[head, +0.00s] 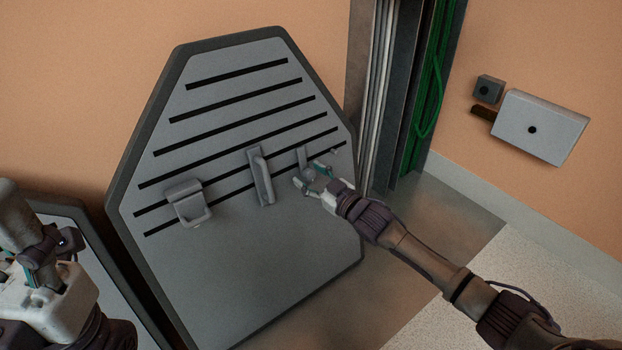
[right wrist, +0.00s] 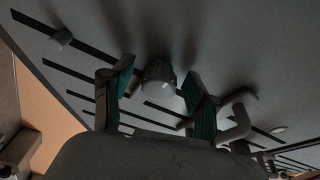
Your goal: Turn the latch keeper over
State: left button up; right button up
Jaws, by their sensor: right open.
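A grey slotted panel (head: 230,270) with a dark rim leans at the wall in the head view. My right gripper (head: 312,180) is at its right side, fingers toward the panel face. In the right wrist view, the green-padded fingers (right wrist: 158,95) are spread apart. A short round grey knob (right wrist: 158,75) shows between them, with a gap at both sides; it may be the latch keeper. A narrow grey tab (head: 302,157) stands just behind the fingers in the head view. My left gripper (head: 45,268) is at the lower left, away from the panel; its fingertips are unclear.
The panel also bears a bracket-like latch (head: 188,203) and an upright handle (head: 262,178). A metal post (head: 380,90) with green cables (head: 430,90) stands right of it. A white box (head: 540,127) is on the right wall. Another dark-rimmed panel (head: 68,208) is at lower left.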

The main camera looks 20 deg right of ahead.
jog(key=shift+c, duration=0.3)
grip_shut()
